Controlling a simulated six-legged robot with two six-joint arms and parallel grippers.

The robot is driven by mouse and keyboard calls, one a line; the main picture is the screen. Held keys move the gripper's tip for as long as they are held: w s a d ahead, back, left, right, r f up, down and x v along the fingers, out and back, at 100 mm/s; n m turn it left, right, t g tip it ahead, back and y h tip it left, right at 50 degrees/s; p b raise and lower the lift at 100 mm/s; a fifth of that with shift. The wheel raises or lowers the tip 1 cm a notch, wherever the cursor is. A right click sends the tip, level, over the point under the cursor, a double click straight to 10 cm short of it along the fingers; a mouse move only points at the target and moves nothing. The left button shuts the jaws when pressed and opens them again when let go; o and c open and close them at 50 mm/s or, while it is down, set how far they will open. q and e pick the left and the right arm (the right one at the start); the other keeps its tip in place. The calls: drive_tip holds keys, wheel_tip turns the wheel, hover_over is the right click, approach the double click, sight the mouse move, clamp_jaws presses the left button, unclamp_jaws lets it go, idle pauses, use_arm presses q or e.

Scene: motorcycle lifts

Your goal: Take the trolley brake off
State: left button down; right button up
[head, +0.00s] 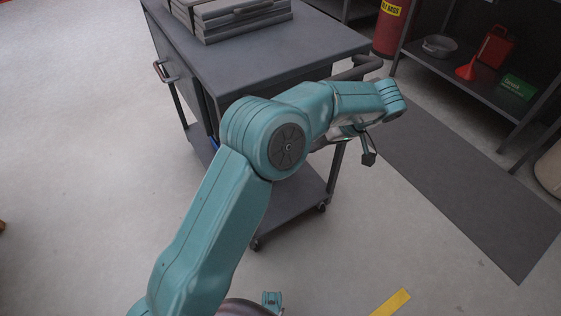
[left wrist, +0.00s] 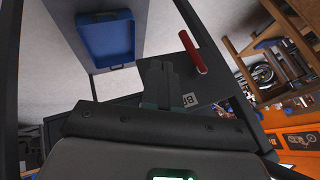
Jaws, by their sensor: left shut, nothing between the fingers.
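The grey trolley (head: 300,52) stands in front of me on castors, with a lower shelf (head: 290,195). In the left wrist view a red bar-like handle (left wrist: 192,52) angles out from a dark panel. A pale label (left wrist: 190,100) with partly hidden letters, seemingly "BR", sits on that panel. My left gripper (left wrist: 158,68) is shut and empty, just left of the red handle and apart from it in the picture. In the head view my left arm reaches to the trolley's near right side; its fingers and the red handle cannot be made out there.
Grey cases (head: 235,18) lie on the trolley top. A blue tray (left wrist: 105,40) shows in the left wrist view. A dark shelf unit (head: 475,85) with a red funnel and red can stands right, beside a red cylinder (head: 388,28). Floor left of the trolley is clear.

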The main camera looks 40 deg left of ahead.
use_arm(q)
drive_tip(key=s+a+f+b, duration=0.3)
drive_tip(key=s+a+f, duration=0.1)
drive_tip(key=a+f, duration=0.2)
drive_tip(key=shift+s+a+f, duration=0.2)
drive_tip(key=shift+s+a, duration=0.15)
drive_tip(key=shift+a, duration=0.05)
use_arm(e)
wheel_tip(320, 180, down, 4)
drive_tip(key=shift+w+d+r, duration=0.1)
drive_tip(key=shift+w+d, duration=0.05)
use_arm(q)
drive_tip(key=shift+a, duration=0.1)
drive_tip(key=shift+s+g, duration=0.15)
drive_tip(key=shift+g, duration=0.15)
use_arm(e)
drive_tip(key=shift+d+r, duration=0.1)
drive_tip(key=shift+d, duration=0.45)
